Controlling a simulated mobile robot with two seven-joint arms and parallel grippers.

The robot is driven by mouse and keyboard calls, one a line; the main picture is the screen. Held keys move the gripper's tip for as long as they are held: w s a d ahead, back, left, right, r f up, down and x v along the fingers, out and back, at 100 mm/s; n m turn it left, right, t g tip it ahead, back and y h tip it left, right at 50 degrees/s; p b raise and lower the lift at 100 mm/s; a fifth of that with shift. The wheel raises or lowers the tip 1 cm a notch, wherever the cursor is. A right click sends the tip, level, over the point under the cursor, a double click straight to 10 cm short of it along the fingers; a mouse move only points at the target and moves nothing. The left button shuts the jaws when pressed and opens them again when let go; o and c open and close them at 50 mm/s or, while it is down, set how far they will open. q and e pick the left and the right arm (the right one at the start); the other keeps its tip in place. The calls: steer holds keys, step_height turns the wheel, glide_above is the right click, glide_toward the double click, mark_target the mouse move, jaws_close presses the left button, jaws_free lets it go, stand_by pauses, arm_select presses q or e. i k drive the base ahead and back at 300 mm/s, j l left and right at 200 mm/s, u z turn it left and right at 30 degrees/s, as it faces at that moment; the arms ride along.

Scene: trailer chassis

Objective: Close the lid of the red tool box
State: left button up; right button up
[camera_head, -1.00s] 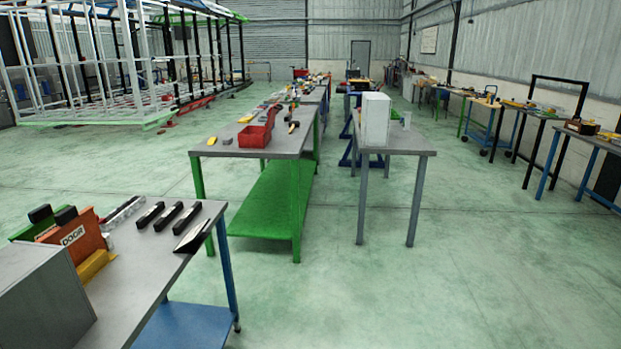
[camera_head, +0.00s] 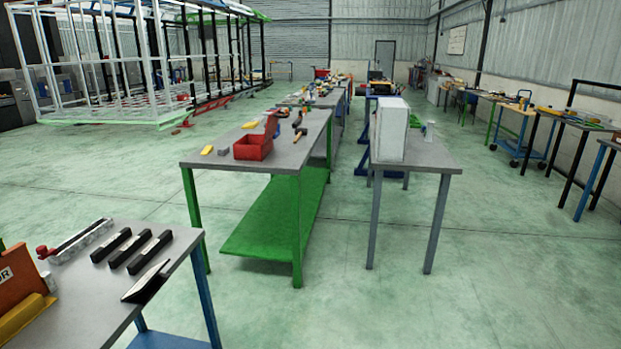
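A red tool box (camera_head: 253,147) sits near the front edge of the grey-topped table with green legs (camera_head: 287,167), ahead of me and slightly left of the middle. Its lid (camera_head: 270,125) appears raised at the back right side of the box. The inside of the box is too small to make out. Neither of my grippers shows in the head view.
A nearer table (camera_head: 172,277) at the lower left holds several dark bars and a grey tool. A grey table (camera_head: 430,157) with a white box (camera_head: 391,130) stands to the right. Open green floor (camera_head: 370,310) lies in front and to the right.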

mark_target(273, 120)
steer(key=i+u, duration=0.2)
steer(key=i, duration=1.1)
steer(key=i+j, duration=0.15)
steer(key=i, duration=0.2)
steer(key=i+j, duration=0.2)
steer(key=i, duration=0.15)
